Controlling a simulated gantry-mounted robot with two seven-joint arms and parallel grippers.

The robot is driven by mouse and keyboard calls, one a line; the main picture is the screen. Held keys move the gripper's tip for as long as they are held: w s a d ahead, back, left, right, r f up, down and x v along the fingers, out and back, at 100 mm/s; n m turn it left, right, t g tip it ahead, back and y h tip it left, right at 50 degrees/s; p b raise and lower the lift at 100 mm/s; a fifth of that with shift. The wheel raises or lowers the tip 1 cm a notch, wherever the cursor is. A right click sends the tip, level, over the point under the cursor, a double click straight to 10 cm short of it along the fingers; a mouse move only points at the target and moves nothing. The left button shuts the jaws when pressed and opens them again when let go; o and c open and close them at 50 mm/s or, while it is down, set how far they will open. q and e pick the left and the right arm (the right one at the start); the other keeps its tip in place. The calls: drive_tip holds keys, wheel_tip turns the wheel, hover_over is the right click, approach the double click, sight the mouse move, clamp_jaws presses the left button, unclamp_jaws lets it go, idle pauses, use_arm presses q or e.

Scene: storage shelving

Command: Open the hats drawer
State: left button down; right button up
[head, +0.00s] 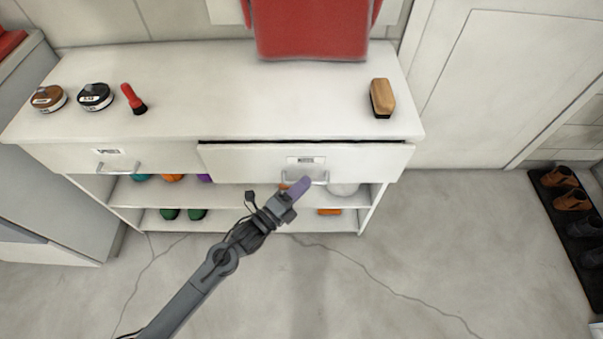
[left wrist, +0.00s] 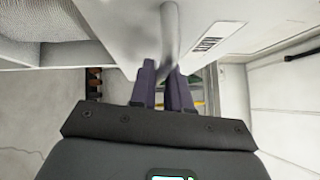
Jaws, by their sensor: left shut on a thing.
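The right-hand drawer (head: 240,160) of the white cabinet stands slightly out, with a dark gap along its top edge. Its label (head: 306,161) is too small to read surely. My left gripper (head: 303,186) is at this drawer's metal handle (head: 321,180), reaching up from below left. In the left wrist view, the purple fingers of my left gripper (left wrist: 164,82) are closed on either side of the handle bar (left wrist: 170,28). The drawer's inside is hidden. My right gripper is in neither view.
The left drawer (head: 70,158) is shut. Shoes lie on the shelves below. The floor (head: 430,260) in front is clear; a shoe mat (head: 555,185) lies far right.

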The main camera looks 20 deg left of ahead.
use_arm(q)
drive_tip(key=s+d+p, duration=0.4)
drive_tip(key=s, duration=0.5)
drive_tip(key=s+d+p, duration=0.4)
drive_tip(key=s, duration=0.6)
drive_tip(key=c, duration=1.2)
unclamp_jaws()
drive_tip(key=shift+o, duration=0.2)
drive_tip(key=shift+a, duration=0.1)
drive_tip(key=v, duration=1)
drive_tip(key=shift+s+p, duration=0.35)
drive_tip(key=shift+s, duration=0.05)
drive_tip(key=shift+a, duration=0.1)
